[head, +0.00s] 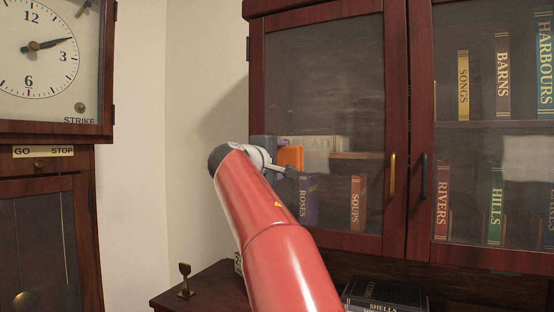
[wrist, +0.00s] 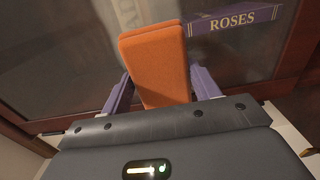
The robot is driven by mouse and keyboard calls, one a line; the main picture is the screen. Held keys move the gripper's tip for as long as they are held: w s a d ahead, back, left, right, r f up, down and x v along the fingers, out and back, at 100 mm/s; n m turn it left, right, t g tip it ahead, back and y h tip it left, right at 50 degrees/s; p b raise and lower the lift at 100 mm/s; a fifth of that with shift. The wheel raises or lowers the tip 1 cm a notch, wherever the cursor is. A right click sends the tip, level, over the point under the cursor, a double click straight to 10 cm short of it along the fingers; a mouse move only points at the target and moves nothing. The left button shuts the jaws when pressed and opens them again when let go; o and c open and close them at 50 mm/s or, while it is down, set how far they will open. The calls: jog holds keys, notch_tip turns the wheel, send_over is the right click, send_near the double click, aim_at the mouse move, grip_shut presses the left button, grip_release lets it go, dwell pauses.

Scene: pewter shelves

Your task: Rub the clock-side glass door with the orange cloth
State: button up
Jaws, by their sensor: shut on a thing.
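The clock-side glass door (head: 325,85) is the left door of a dark red wooden cabinet, shut, with a brass handle (head: 392,174). Its pane looks hazy and grey. My gripper (head: 284,160) is in front of the lower left of this pane, mostly hidden behind my red arm. It is shut on the folded orange cloth (head: 292,156). In the wrist view the cloth (wrist: 158,66) stands up between the purple fingers of my gripper (wrist: 158,90), in front of the glass (wrist: 70,60). I cannot tell whether the cloth touches the pane.
The clock (head: 45,60) stands at the left. The right glass door (head: 475,140) has a dark handle (head: 424,176). Books such as ROSES (head: 308,203) show behind the glass.

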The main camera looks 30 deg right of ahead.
jog(key=shift+p+x, duration=0.45)
jog(key=shift+x, duration=0.35)
dwell(0.4)
jog(key=shift+s, duration=0.1)
